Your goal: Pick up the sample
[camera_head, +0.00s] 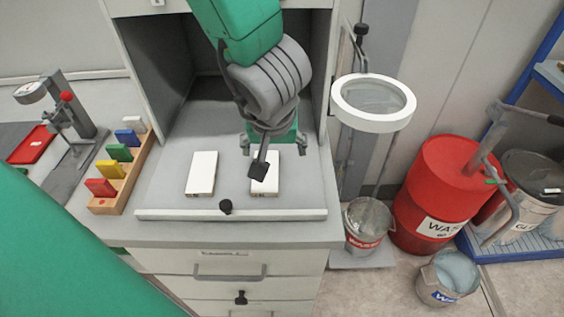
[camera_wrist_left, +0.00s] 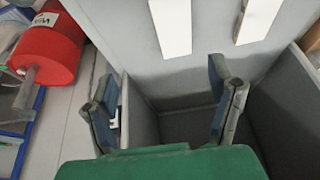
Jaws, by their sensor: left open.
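Two flat white sample panels lie side by side on the grey tray of the cabinet. The left panel (camera_head: 201,173) is fully visible. The right panel (camera_head: 271,184) is partly covered by my left gripper (camera_head: 273,149). The left gripper is open and empty, over the back end of the right panel; its height above it is hard to judge. In the left wrist view the fingers (camera_wrist_left: 167,90) are spread apart with nothing between them. Both panels show at the top there, the right one (camera_wrist_left: 170,24) nearer the fingers' middle. My right gripper is out of view.
Cabinet walls (camera_head: 163,55) flank my left arm closely. A ring lamp (camera_head: 374,103) stands right of the cabinet. A wooden block (camera_head: 128,187) with coloured tabs and a gauge stand (camera_head: 72,125) are left. A red drum (camera_head: 435,190) and buckets (camera_head: 368,222) stand on the floor.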

